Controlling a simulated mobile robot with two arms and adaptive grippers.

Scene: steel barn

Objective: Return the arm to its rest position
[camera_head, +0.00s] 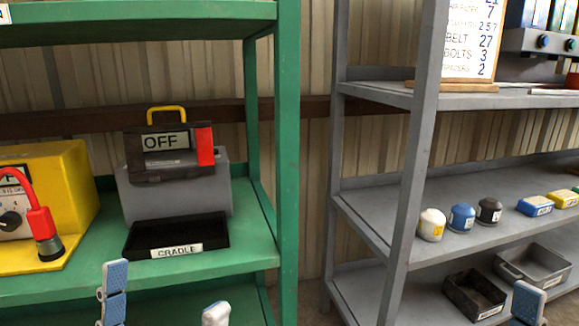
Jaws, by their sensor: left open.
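My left gripper (165,300) shows at the bottom left of the head view. Its two fingertips, one with a blue ribbed pad, are wide apart with nothing between them. They appear in front of the green shelf, below the black tray labelled CRADLE (195,232). One blue-padded fingertip of my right gripper (528,303) shows at the bottom right. Its other finger is out of view, so its opening cannot be told. Most of both arms is out of frame.
The green shelf (262,246) holds a grey box (218,190) with an OFF sign and yellow handle, and a yellow unit (68,185) with a red hose. The grey rack (404,190) holds several caps, small boxes and bins. A gap separates the two racks.

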